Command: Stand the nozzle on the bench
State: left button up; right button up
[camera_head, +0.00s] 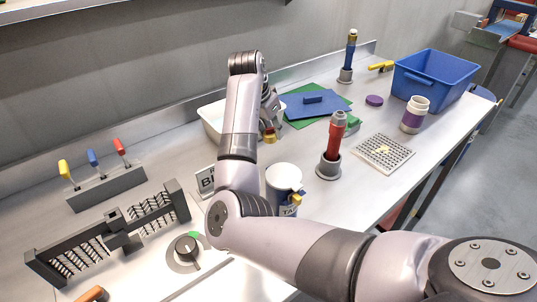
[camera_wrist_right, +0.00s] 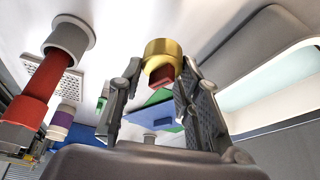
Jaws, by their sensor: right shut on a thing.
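My right gripper (camera_head: 269,122) is shut on a small nozzle with a brass-yellow ring (camera_head: 270,137) and a red part. The right wrist view shows the nozzle (camera_wrist_right: 163,50) pinched between the fingertips of the gripper (camera_wrist_right: 162,75), brass end pointing away from the palm. In the head view it is in front of the white tub's right side, with its brass end downward; I cannot tell whether it touches the bench (camera_head: 345,205). Much of the gripper is hidden behind my arm. My left gripper is not in view.
A white tub (camera_head: 211,124) stands behind my arm. A red-handled tool (camera_head: 333,145) stands upright in a grey base, near a white cup (camera_head: 284,178). Green and blue mats (camera_head: 312,106), a perforated plate (camera_head: 384,153) and a blue bin (camera_head: 434,78) lie to the right.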

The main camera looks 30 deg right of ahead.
aim_at(271, 142)
notch_tip(271, 142, down, 5)
jog(key=shift+r, duration=0.1)
jog(key=shift+f+p, duration=0.35)
jog(key=shift+f, duration=2.1)
jog(key=o, duration=1.1)
jog(key=shift+f, duration=0.1)
